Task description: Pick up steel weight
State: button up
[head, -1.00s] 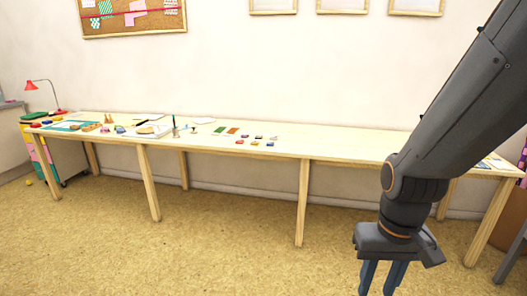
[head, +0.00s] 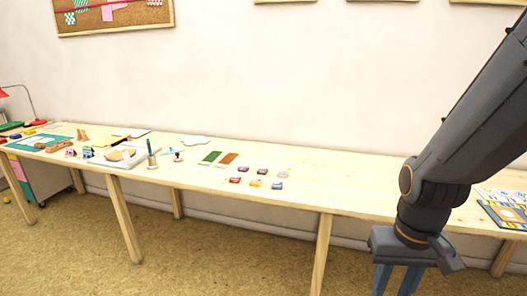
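I cannot pick out the steel weight for certain at this distance. A small pale grey item (head: 283,174) lies at the back right of a cluster of small coloured inkpads (head: 256,184) on the long wooden table (head: 340,182). A small dark-topped item (head: 178,156) stands further left, near a green holder (head: 152,153). My gripper (head: 398,284) hangs in front of the table at the lower right, well away from these items. Its two blue fingers are apart with nothing seen between them. Their tips are cut off by the bottom edge.
A green and a brown card (head: 228,159) lie left of the inkpads. A white tray (head: 105,161) and a teal mat (head: 38,141) are further left. Patterned sheets (head: 503,212) lie at the right end. The table between inkpads and arm is clear. Table legs stand below.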

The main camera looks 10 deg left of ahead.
aim_at(178, 159)
jog(key=i, duration=0.4)
jog(key=u, duration=3.4)
jog(key=i, duration=0.2)
jog(key=z, duration=1.7)
jog(key=i, duration=1.6)
jog(key=z, duration=0.5)
jog(key=i, duration=1.05)
jog(key=z, duration=0.6)
